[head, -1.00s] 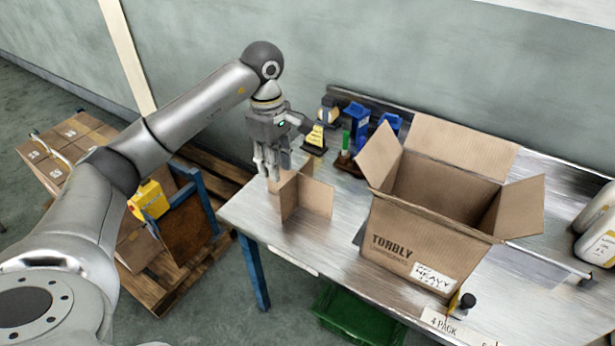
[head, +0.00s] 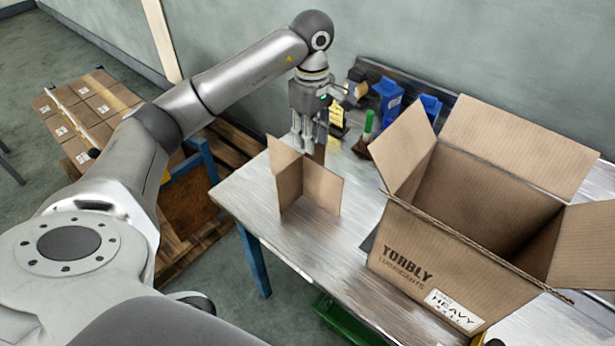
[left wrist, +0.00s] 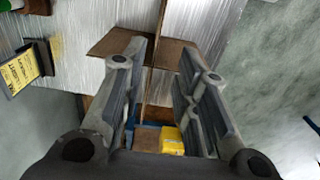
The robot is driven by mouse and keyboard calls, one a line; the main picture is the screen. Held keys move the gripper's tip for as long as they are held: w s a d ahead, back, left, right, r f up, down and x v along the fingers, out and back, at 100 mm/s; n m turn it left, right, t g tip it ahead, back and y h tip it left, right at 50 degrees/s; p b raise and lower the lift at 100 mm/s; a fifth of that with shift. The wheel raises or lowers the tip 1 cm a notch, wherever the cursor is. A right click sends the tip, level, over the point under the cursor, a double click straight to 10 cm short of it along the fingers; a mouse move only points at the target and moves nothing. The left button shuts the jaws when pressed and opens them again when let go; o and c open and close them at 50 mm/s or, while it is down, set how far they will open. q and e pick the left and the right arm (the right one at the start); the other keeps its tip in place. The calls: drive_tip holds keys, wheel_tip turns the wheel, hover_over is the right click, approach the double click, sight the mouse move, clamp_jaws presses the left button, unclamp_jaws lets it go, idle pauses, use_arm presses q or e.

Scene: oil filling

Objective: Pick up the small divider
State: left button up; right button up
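The small divider (head: 322,188) is a brown cardboard cross standing upright on the metal table, left of the big box. My left gripper (head: 310,150) points down at its back side, and part of the divider is hidden behind the front panels. In the left wrist view the fingers (left wrist: 165,65) are spread, one on each side of a thin divider panel (left wrist: 158,52) seen nearly edge-on. Gaps show between the panel and the fingers. My right gripper is in neither view.
A large open cardboard box (head: 425,255) stands right of the divider, flaps spread. Blue containers (head: 390,97), a green-topped bottle (head: 367,126) and a yellow-labelled item (head: 337,115) stand behind. The table (head: 335,245) is clear in front of the divider. Stacked cartons (head: 85,110) are at left.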

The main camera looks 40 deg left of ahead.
use_arm(q)
drive_tip(key=p, duration=0.1)
approach(297, 174)
drive_tip(key=w+d+f, duration=0.2)
drive_tip(key=d+f, duration=0.1)
drive_tip(key=f, duration=0.1)
drive_tip(key=f+p, duration=0.1)
drive_tip(key=f, duration=0.1)
drive_tip(key=f+p, duration=0.1)
drive_tip(key=f, duration=0.1)
drive_tip(key=shift+d, duration=0.25)
clamp_jaws()
